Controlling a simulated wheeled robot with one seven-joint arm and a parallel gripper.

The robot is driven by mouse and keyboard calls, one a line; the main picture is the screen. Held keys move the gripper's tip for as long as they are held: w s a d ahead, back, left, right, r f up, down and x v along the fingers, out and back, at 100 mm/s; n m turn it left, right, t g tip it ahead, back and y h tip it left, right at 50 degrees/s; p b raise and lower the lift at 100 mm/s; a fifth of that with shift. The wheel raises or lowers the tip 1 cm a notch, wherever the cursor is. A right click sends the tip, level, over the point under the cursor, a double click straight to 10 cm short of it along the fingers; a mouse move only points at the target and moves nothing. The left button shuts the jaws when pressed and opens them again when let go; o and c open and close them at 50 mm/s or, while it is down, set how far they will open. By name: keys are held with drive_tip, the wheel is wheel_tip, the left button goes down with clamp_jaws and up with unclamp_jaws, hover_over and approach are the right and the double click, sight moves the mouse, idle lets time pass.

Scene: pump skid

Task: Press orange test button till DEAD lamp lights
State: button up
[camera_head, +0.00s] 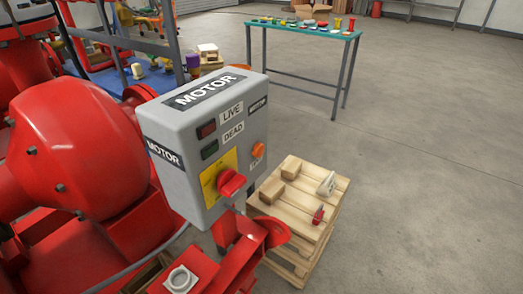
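A grey control box (182,117) marked MOTOR stands in the middle of the head view, its front turned to the right. The orange test button (258,150) is on the right of its front, above a small label that is hard to read. The DEAD lamp (209,149) is dark green and looks unlit. The LIVE lamp (206,129) above it is dark red and also looks unlit. A red rotary handle (231,182) sits on a yellow plate (211,181) below the lamps. My gripper is not in view, and nothing covers the button.
Red pump machinery (75,150) fills the left side, close to the box. A wooden pallet stack (300,208) with blocks, a whitish item (327,184) and a red item (318,215) stands right of the box. A teal-topped table (285,26) is behind. The floor at right is clear.

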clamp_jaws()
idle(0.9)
